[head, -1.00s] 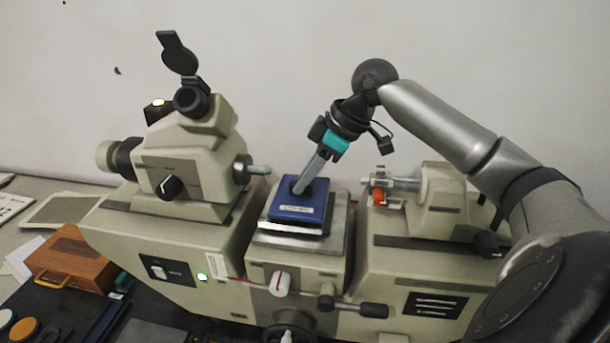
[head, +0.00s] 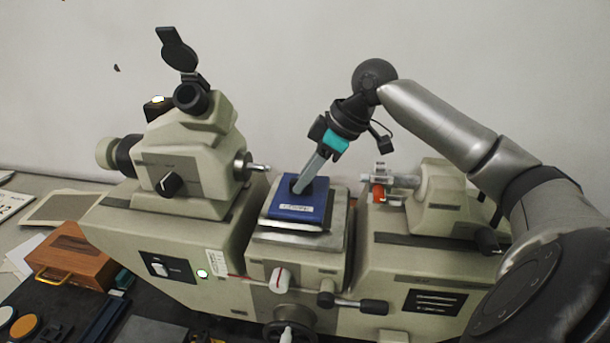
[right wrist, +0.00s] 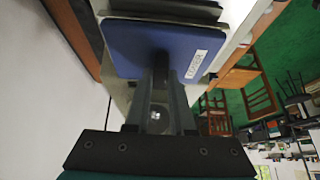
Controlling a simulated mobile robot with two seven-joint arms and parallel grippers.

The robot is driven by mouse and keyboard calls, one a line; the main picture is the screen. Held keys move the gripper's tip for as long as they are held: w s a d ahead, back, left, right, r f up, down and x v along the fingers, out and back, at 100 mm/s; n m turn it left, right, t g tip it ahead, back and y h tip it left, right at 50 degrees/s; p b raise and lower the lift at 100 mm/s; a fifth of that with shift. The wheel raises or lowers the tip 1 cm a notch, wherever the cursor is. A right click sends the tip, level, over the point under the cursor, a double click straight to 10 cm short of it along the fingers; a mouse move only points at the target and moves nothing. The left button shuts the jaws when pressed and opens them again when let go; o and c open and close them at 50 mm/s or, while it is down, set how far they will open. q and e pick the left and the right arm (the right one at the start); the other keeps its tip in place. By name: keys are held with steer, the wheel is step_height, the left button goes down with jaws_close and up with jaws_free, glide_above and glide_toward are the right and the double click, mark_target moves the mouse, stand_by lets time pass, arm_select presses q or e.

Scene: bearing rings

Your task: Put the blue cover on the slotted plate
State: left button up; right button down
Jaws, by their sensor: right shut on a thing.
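The blue cover (head: 298,205) has a white label on its edge and lies flat over the slotted plate (head: 288,227), of which only a dark edge shows below it. I cannot tell whether the cover is fully seated. My right gripper (head: 299,187) comes down at a slant from the upper right and is shut on the cover's top. In the right wrist view the fingers (right wrist: 160,85) reach the blue cover (right wrist: 150,45), and dark layers show beyond it. My left gripper is not in view.
The plate is on the metal stage (head: 338,225) of a beige measuring machine. An eyepiece head with a spindle (head: 258,167) stands left and a tailstock (head: 440,195) right. A wooden box (head: 72,257) sits at lower left.

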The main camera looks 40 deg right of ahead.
steer(key=c, duration=0.7)
jaws_free()
steer(key=shift+f, duration=0.1)
step_height(320, 180, up, 9)
steer(key=p, duration=0.9)
steer(key=shift+f, duration=0.15)
steer(key=shift+f, duration=0.1)
